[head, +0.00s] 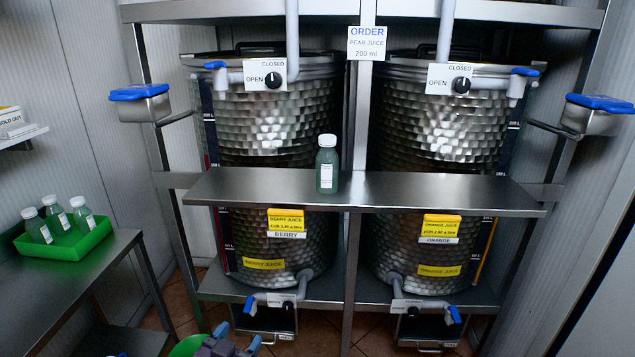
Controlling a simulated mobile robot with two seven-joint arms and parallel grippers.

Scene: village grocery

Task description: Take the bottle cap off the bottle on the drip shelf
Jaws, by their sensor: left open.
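A green bottle (326,178) stands upright on the steel drip shelf (420,190), near its middle. Its white bottle cap (327,140) sits on top of the neck. A white label is on the bottle's front. My left gripper (238,336) shows at the bottom edge, grey with blue fingertips spread apart. It is open, well below the shelf and left of the bottle, with nothing seen between its fingers. My right gripper is out of the picture.
Two steel juice tanks (268,130) stand behind the shelf, with taps below. A green tray (70,238) with several capped bottles sits on a side table (100,262) at left. Blue-lidded boxes (140,102) flank the rack. An order sign (366,43) hangs above.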

